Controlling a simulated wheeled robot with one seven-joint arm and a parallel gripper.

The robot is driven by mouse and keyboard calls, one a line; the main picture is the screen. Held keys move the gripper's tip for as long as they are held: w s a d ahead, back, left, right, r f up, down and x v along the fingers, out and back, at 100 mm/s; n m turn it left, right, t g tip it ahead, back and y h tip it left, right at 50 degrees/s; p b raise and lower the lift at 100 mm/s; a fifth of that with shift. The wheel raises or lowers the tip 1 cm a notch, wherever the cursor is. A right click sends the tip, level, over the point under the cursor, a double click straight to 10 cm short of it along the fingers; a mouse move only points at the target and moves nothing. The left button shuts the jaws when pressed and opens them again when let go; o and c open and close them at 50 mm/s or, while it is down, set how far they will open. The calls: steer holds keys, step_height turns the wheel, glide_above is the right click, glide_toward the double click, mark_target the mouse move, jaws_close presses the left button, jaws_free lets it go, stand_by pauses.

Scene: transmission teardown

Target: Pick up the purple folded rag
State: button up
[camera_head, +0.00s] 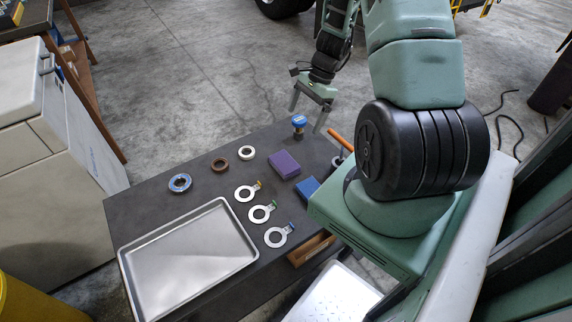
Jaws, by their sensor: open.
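The purple folded rag (285,164) lies flat on the dark table, right of its middle. My gripper (308,118) hangs beyond the table's far right edge, up and to the right of the rag and apart from it. My arm's large joint hides the table's right end.
A blue folded cloth (308,188) lies near the rag, partly hidden. A blue-capped container (299,121) stands beyond it. An orange-handled tool (339,139), tape rolls (220,165), tagged rings (262,214) and a metal tray (185,262) share the table (150,205).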

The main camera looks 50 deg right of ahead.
mark_target(285, 162)
steer(key=b+x, duration=0.2)
steer(key=x, duration=1.5)
steer(key=shift+r, duration=0.1)
steer(key=shift+c, duration=0.3)
steer(key=c, duration=0.7)
steer(key=shift+r, duration=0.1)
step_height(285, 162, up, 10)
steer(key=p, duration=0.1)
